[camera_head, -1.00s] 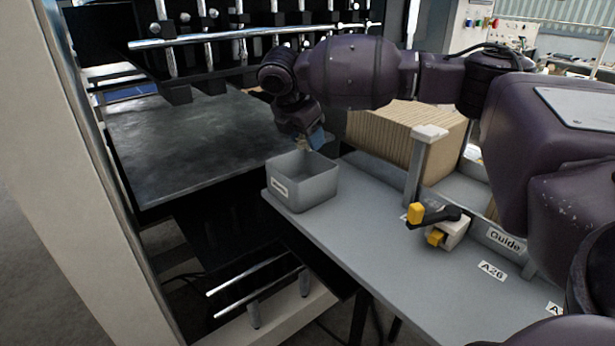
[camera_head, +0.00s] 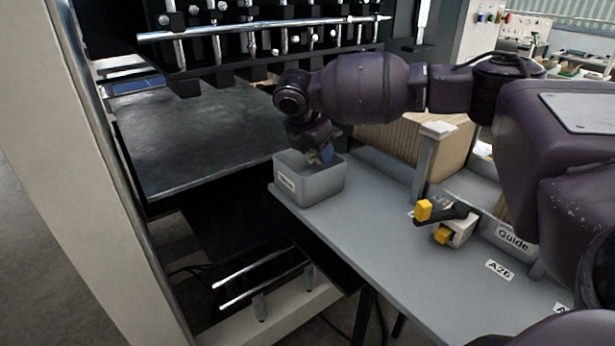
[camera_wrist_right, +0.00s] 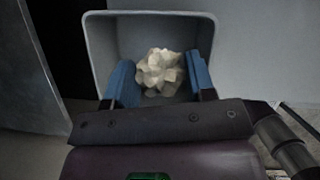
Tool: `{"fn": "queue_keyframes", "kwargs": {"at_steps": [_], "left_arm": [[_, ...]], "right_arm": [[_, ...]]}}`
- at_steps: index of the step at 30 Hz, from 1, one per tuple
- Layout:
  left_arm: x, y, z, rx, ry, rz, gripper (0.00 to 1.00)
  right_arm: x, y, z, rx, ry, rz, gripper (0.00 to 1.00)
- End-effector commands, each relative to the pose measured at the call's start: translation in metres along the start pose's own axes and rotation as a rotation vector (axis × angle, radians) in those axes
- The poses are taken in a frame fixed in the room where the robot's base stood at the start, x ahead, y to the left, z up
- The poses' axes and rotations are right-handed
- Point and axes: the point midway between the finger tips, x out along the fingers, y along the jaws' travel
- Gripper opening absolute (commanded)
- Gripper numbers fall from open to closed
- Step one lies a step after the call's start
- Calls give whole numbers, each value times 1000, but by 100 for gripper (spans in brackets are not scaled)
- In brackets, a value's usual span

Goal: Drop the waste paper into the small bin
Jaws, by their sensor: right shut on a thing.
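The small grey bin (camera_head: 312,187) with a pale label stands at the far left corner of the grey table. My right gripper (camera_head: 322,157) reaches down over the bin, with its fingertips at the bin's opening. In the right wrist view my right gripper (camera_wrist_right: 160,82) is shut on a crumpled cream ball of waste paper (camera_wrist_right: 160,70), held between its blue fingers. The bin (camera_wrist_right: 97,40) surrounds the paper in that view. In the head view only a little of the paper shows behind the fingers. My left gripper is not in view.
The grey table (camera_head: 385,240) carries a lever with yellow knobs (camera_head: 424,210) and a "Guide" rail (camera_head: 514,240) at right. Stacked cardboard (camera_head: 400,138) stands behind my right arm. A machine with a dark plate (camera_head: 200,135) and metal bars is at left.

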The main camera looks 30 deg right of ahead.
Motion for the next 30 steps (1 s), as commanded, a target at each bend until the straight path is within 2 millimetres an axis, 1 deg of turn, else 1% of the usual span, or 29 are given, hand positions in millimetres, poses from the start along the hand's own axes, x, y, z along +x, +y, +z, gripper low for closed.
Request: {"fn": "queue_keyframes", "kwargs": {"at_steps": [7,8,12,13,26,30], "left_arm": [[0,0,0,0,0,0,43],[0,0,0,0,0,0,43],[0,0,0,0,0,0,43],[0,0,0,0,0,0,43],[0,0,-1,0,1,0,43],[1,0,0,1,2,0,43]], "right_arm": [[0,0,0,0,0,0,28],[0,0,0,0,0,0,55],[0,0,0,0,0,-1,76],[0,0,0,0,0,-1,80],[1,-1,0,0,0,-3,80],[-6,0,0,0,0,-1,80]]}}
